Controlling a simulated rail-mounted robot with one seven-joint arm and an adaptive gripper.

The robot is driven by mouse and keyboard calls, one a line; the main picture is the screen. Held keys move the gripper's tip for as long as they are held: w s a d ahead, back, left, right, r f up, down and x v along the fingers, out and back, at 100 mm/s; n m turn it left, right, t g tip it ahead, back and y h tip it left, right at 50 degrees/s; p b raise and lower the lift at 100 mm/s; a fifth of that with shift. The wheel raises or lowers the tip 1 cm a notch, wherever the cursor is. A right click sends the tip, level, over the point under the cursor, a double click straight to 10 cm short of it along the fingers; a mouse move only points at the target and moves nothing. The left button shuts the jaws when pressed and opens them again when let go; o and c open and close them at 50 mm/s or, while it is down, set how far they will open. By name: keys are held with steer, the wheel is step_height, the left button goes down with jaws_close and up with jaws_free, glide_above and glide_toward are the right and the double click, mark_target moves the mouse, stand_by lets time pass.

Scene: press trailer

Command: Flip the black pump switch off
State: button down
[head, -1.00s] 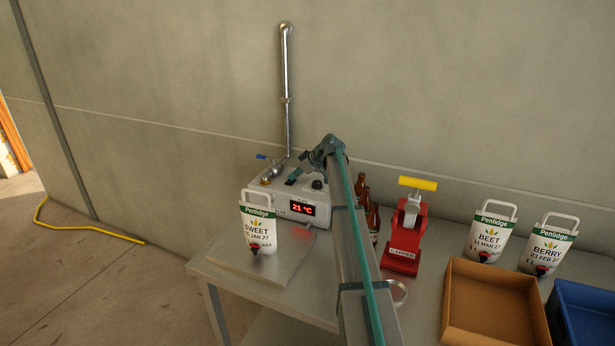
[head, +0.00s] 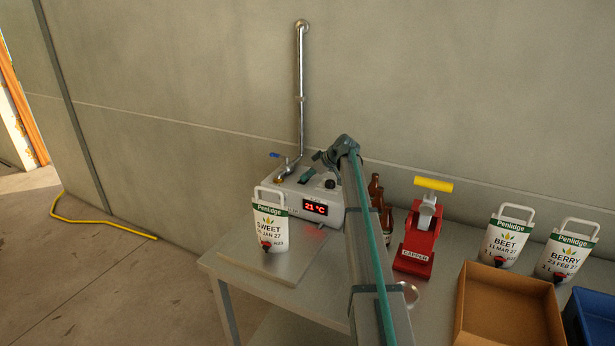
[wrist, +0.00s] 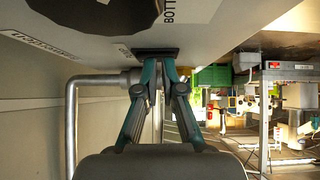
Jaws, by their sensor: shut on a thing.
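The white machine (head: 335,211) with a red 21 °C display stands at the back left of the steel table. The black pump switch is on its top; in the wrist view its black base (wrist: 157,54) sits right at my fingertips. My gripper (head: 308,172) reaches over the machine from the right. In the wrist view my gripper (wrist: 157,62) has its teal fingers drawn together on the small switch lever, which they mostly hide. I cannot tell which way the lever is tilted.
A metal pipe (head: 301,90) with a blue-handled valve (head: 276,155) rises behind the machine. The SWEET pouch (head: 270,228) stands in front. Brown bottles (head: 376,188) and the red capper (head: 418,238) stand right of my arm. A cardboard box (head: 465,300) is farther right.

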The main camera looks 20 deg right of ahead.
steer(key=shift+s+a+f, duration=0.1)
steer(key=shift+s+f, duration=0.05)
steer(key=shift+f, duration=0.05)
steer(key=shift+r, duration=0.3)
step_height(320, 180, up, 4)
steer(key=shift+r, duration=0.1)
steer(key=b+v, duration=0.3)
steer(key=v, duration=0.6)
steer(key=shift+s+d+r, duration=0.2)
steer(key=shift+d, duration=0.1)
steer(key=shift+d+f, duration=0.1)
